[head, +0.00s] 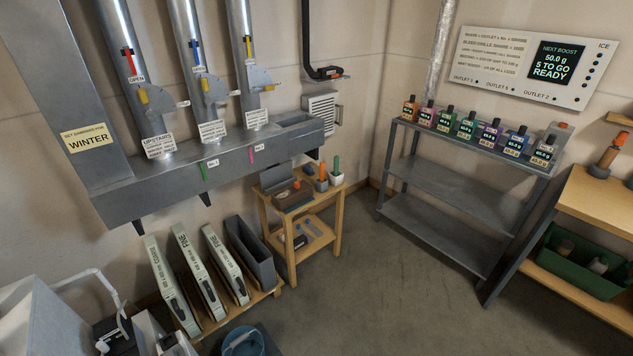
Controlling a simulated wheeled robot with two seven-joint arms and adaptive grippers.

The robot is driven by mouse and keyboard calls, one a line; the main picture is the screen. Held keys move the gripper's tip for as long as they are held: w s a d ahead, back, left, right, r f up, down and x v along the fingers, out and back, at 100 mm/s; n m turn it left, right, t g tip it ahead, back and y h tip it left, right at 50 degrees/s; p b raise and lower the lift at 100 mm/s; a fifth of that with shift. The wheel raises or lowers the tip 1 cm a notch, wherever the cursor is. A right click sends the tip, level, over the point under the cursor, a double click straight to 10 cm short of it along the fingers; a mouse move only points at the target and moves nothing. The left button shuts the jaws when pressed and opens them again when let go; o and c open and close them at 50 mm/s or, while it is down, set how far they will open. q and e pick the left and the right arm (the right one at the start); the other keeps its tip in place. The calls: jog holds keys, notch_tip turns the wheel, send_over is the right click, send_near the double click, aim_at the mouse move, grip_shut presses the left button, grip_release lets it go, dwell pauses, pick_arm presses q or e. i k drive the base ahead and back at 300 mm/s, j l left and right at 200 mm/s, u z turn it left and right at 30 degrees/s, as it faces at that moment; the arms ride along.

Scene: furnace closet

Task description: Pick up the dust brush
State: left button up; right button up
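I cannot pick out the dust brush for certain. On the small wooden stand (262,208) in the middle, an orange-handled item (322,171) stands in a dark grey cup (321,184). A green upright item (336,165) stands in a white cup (336,180) beside it. Their lower ends are hidden in the cups, so I cannot tell whether either is a brush. Another orange-topped item (607,152) stands on the wooden bench at the right. Neither of my grippers is in view.
An open dark box (275,180) shares the stand's top. Labelled filters (198,277) stand in a low rack at left. Grey ducts (205,170) line the wall. A metal shelf (455,175) holds several coloured bottles. A green bin (575,275) sits under the bench (600,205). The middle floor is clear.

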aim_at(335, 174)
jog(key=i+l+u, duration=0.5)
jog(key=i+l, duration=0.65)
